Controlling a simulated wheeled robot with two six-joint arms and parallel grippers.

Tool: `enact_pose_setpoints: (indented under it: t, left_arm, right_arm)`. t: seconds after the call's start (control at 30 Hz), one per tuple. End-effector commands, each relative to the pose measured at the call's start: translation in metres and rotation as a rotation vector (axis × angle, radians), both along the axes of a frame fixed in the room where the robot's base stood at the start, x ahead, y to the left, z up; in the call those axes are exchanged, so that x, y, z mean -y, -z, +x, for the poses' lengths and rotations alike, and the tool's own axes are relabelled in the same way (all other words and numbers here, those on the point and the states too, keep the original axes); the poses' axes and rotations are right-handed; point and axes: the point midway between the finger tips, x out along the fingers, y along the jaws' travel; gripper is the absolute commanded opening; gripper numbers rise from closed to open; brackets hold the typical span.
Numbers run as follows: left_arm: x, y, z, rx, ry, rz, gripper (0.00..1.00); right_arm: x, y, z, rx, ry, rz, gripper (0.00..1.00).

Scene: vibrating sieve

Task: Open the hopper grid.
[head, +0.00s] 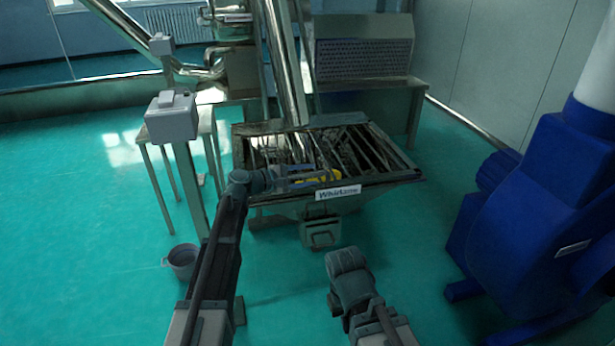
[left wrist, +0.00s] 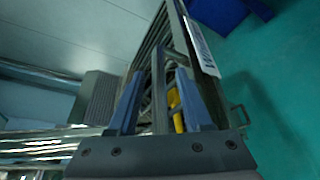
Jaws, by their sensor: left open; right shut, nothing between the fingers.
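The hopper (head: 385,192) stands in the middle of the head view, with a white label on its front. Its grid (head: 375,145) of dark metal bars lies across the top and looks closed. A yellow part (head: 330,177) sits at the grid's front edge; it also shows in the left wrist view (left wrist: 176,108). My left gripper (head: 322,177) is open at that front edge. In the left wrist view its two fingers (left wrist: 158,98) stand apart, with a grey bar and the yellow part showing between them. Contact cannot be told. My right gripper (head: 348,268) is shut and empty, low before the hopper.
A blue machine (head: 540,200) stands at the right. A grey box on a post (head: 172,116) and a small table stand left of the hopper. A bucket (head: 182,262) is on the floor. A shiny pipe (head: 283,65) comes down behind the grid.

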Motion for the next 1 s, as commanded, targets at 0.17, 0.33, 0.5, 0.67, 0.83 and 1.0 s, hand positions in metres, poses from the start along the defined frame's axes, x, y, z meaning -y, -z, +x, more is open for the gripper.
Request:
enact_pose_setpoints:
  t: [0.17, 0.33, 0.5, 0.67, 0.83, 1.0]
  left_arm:
    - [0.0, -0.0001, -0.0002, 0.0, 0.0, 0.0, 0.44]
    - [-0.0001, -0.0002, -0.0003, 0.0, 0.0, 0.0, 0.14]
    - [-0.0002, 0.0, -0.0003, 0.0, 0.0, 0.0, 0.0]
    - [-0.0002, -0.0001, -0.0003, 0.0, 0.0, 0.0, 0.0]
    - [-0.0002, 0.0, -0.0005, 0.0, 0.001, 0.0, 0.0]
    - [-0.0003, 0.0, -0.0005, -0.001, 0.001, 0.001, 0.0]
  right_arm:
    - [0.0, -0.0001, 0.0, 0.0, 0.0, 0.0, 0.0]
    - [0.0, -0.0001, 0.0, 0.0, 0.0, 0.0, 0.0]
    - [0.0, -0.0001, 0.0, 0.0, 0.0, 0.0, 0.0]
    - [0.0, -0.0001, 0.0, 0.0, 0.0, 0.0, 0.0]
    - [0.0, -0.0001, 0.0, 0.0, 0.0, 0.0, 0.0]
    - [0.0, 0.0, 0.0, 0.0, 0.0, 0.0, 0.0]
